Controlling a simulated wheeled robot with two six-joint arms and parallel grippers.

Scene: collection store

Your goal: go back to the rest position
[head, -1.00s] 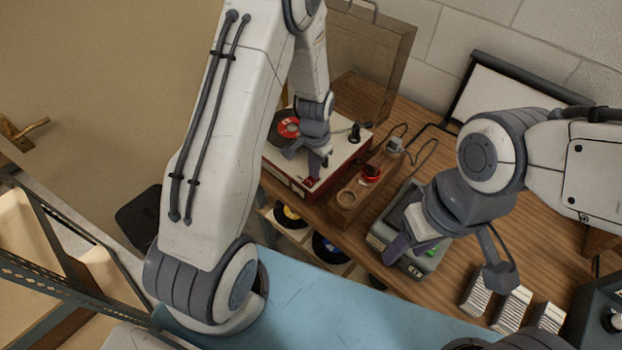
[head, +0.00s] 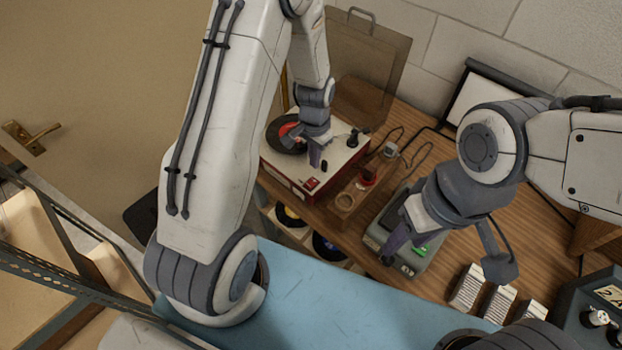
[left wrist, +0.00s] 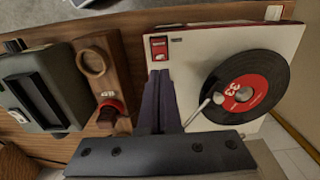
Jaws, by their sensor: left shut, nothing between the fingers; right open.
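My left gripper (head: 316,158) is shut and empty above the white deck of the record player (head: 278,168). In the left wrist view its closed fingers (left wrist: 159,80) point toward the red switch (left wrist: 159,47) at the deck's corner. Whether they touch the deck I cannot tell. A black record with a red label (left wrist: 245,90) lies on the platter, with the tonearm head over its label. My right gripper (head: 449,252) is open, its fingers spread around and above the grey device with a green light (head: 408,259), which it partly hides.
The player's see-through lid (head: 370,60) stands open behind. A wooden block (head: 352,190) with a red knob stands between player and grey device. White card stacks (head: 498,304) and a dark control box (head: 600,310) are at right. Records sit below the table.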

